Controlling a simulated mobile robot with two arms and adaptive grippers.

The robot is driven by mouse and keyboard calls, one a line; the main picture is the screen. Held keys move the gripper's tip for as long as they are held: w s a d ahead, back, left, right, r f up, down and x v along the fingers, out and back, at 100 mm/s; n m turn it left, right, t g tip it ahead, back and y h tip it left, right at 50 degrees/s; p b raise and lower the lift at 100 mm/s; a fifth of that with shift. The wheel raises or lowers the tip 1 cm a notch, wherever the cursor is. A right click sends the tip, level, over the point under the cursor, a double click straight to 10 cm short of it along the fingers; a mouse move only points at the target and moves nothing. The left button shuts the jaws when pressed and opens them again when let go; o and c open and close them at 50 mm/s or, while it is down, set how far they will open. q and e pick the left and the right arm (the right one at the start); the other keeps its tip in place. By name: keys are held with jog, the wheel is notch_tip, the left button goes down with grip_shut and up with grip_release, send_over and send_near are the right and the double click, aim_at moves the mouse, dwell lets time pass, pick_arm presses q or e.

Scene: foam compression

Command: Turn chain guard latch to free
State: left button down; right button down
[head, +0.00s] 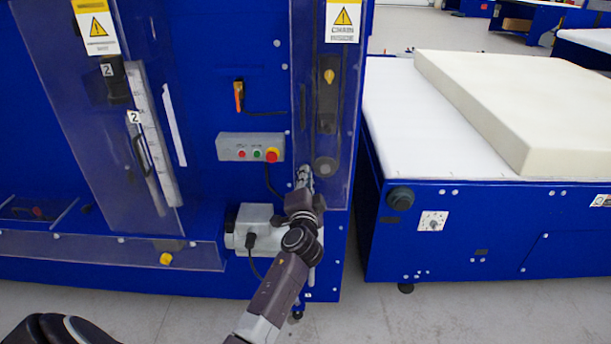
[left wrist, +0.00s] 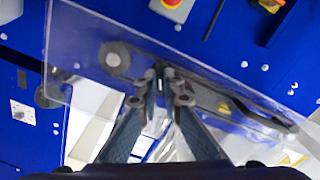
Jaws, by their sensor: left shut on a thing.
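The clear chain guard (head: 345,110) is an upright panel on the blue machine, with a chain warning label at its top. A chain and round sprocket (head: 324,168) show through it. My left gripper (head: 305,172) is at the lower left part of the guard, beside the sprocket. In the left wrist view its fingertips (left wrist: 166,74) are closed together at the guard, near the sprocket (left wrist: 115,58). They are shut on a small dark piece, which seems to be the chain guard latch; the fingers hide most of it, so its turn cannot be told. My right gripper is not in view.
A grey control box (head: 250,147) with a red button is just left of the guard. A grey motor (head: 250,225) sits below it, close to my left arm. A blue table (head: 395,110) with a foam block (head: 520,105) stands to the right.

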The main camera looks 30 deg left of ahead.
pick_arm(q)
jog(key=shift+f+m+p, duration=0.15)
jog(key=shift+m+p, duration=0.3)
jog(key=shift+m, duration=2.55)
jog(key=c, duration=2.1)
grip_release()
jog(key=v, duration=1.2)
